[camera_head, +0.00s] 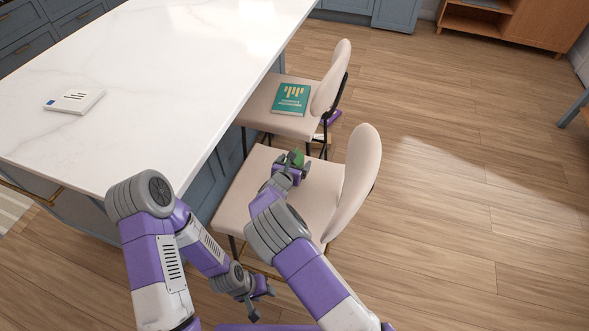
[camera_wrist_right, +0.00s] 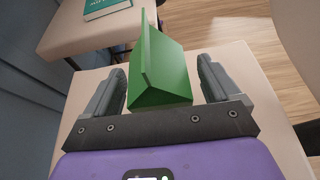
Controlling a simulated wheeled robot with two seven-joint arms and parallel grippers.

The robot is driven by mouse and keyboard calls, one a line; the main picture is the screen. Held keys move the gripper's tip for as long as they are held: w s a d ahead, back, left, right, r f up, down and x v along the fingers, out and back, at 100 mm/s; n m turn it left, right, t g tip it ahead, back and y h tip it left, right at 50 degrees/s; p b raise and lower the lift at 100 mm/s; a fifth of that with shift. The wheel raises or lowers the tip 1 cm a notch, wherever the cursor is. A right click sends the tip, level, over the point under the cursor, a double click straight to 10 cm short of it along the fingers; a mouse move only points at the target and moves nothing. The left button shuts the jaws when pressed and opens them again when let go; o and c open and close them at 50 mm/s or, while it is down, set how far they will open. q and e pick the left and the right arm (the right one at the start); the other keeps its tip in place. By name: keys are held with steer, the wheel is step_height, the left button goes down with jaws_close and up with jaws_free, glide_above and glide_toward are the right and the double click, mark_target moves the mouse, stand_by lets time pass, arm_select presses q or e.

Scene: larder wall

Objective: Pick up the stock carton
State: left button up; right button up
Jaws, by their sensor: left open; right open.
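The stock carton, seen as a green box with a ridged top (camera_wrist_right: 160,75), is on the near cream chair's seat (camera_wrist_right: 85,150). In the head view only a small green part of the carton (camera_head: 298,157) shows behind my right gripper (camera_head: 293,163). In the wrist view the right gripper's two fingers (camera_wrist_right: 162,68) are apart, one on each side of the carton. A gap shows at each side, so it is not clasped. My left gripper (camera_head: 261,303) is open and empty, low beside the chair and below the counter.
A teal book (camera_head: 290,99) lies on the farther chair's seat (camera_head: 258,112). The near chair's backrest (camera_head: 358,185) rises right of my right gripper. The white island counter (camera_head: 150,85) holds a small white book (camera_head: 75,100). The wooden floor at right is clear.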

steer(key=shift+r, duration=0.1)
steer(key=c, duration=1.3)
